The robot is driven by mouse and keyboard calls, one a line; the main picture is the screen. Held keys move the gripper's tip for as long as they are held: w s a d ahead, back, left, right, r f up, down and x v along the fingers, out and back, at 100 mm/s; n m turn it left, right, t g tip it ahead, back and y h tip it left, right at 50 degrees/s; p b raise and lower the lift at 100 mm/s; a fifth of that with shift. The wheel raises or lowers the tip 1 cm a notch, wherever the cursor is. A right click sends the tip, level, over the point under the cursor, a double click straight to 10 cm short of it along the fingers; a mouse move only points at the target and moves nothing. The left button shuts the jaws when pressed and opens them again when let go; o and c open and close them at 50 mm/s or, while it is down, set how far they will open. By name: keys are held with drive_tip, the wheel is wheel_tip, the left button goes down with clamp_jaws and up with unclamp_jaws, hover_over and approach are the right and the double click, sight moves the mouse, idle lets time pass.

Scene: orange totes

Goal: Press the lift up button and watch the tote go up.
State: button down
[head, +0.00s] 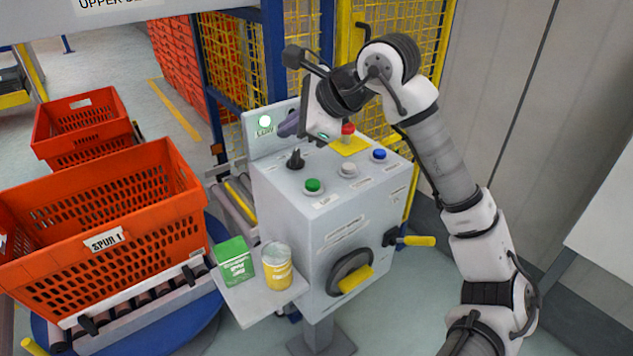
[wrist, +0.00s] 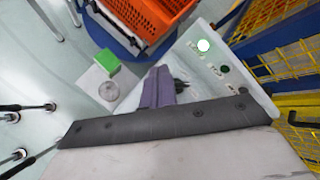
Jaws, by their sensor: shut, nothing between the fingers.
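A grey control box (head: 278,196) stands in the middle of the head view. Its sloped top carries a green button (head: 313,185), a white button (head: 347,170), a blue button (head: 379,154), a black selector (head: 295,158) and a red mushroom button (head: 348,129) on a yellow plate. The button labels are too small to read surely. My gripper (head: 288,125) is shut and empty above the back of the box, near the upright lamp panel. Its purple fingers show in the wrist view (wrist: 158,83). An orange tote (head: 170,195) marked SPUR 1 sits on rollers at left.
A lit lamp (head: 265,121) glows on the back panel. A side shelf (head: 250,309) holds a green box (head: 234,263) and a yellow-labelled can (head: 277,268). Another orange tote (head: 85,112) stands behind; yellow mesh fencing (head: 385,30) rises behind the box.

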drive_tip(key=h, duration=0.1)
hover_over(318, 185)
drive_tip(key=shift+f+m+t, duration=0.15)
drive_tip(key=shift+m+t, duration=0.15)
drive_tip(key=shift+m, duration=0.1)
wheel_tip(318, 185, down, 8)
drive_tip(key=b, duration=0.4)
drive_tip(key=shift+f+b, duration=0.45)
drive_tip(key=shift+b, duration=0.2)
drive_tip(key=shift+f, duration=0.15)
idle(1.4)
drive_tip(key=shift+f+b, duration=0.3)
drive_tip(key=shift+b, duration=0.4)
